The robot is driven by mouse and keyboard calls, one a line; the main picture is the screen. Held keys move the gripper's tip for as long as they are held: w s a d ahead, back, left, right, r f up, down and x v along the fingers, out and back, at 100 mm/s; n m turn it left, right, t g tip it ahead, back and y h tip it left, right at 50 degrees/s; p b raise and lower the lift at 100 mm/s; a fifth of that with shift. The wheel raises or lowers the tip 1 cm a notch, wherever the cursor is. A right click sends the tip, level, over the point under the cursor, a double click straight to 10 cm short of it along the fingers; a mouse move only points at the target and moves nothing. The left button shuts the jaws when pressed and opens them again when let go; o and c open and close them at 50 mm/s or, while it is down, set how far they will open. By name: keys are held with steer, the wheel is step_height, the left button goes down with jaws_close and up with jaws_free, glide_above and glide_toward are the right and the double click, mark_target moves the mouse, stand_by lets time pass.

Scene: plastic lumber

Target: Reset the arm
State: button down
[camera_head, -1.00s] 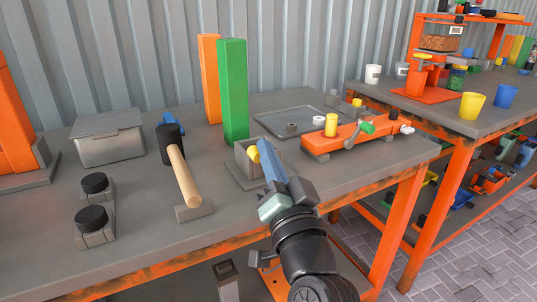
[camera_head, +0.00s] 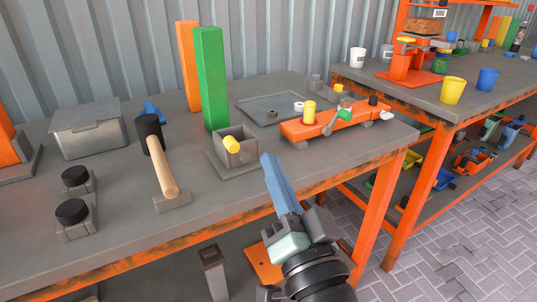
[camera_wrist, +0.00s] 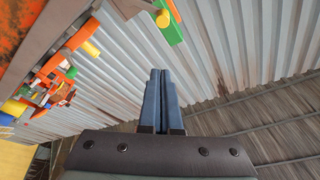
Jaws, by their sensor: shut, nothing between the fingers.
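My gripper (camera_head: 266,160) has long blue fingers that are closed together with nothing between them. In the head view it points upward, in front of the near edge of the workbench (camera_head: 110,215). In the wrist view the shut fingers (camera_wrist: 161,75) point toward the corrugated wall (camera_wrist: 225,50).
A mallet (camera_head: 164,172), two black knobs (camera_head: 71,211), a metal box (camera_head: 88,132) and upright green (camera_head: 209,80) and orange (camera_head: 186,60) beams stand on the bench. An orange fixture (camera_head: 320,125) is right of the grey box. A second bench (camera_head: 430,95) stands at right.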

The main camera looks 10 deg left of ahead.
stand_by(0.3)
steer(key=s+d+r+n+t+h, duration=0.2)
steer(key=s+r+t+h, duration=0.25)
steer(key=r, duration=0.95)
steer(key=s+d+r+n+t+h, duration=0.1)
steer(key=s+r+t+h, duration=0.4)
steer(key=r, duration=0.8)
step_height(320, 180, up, 31)
steer(key=g+p, duration=0.1)
steer(key=p, duration=3)
steer(key=shift+s+d+r+y, duration=0.2)
steer(key=shift+y, duration=0.25)
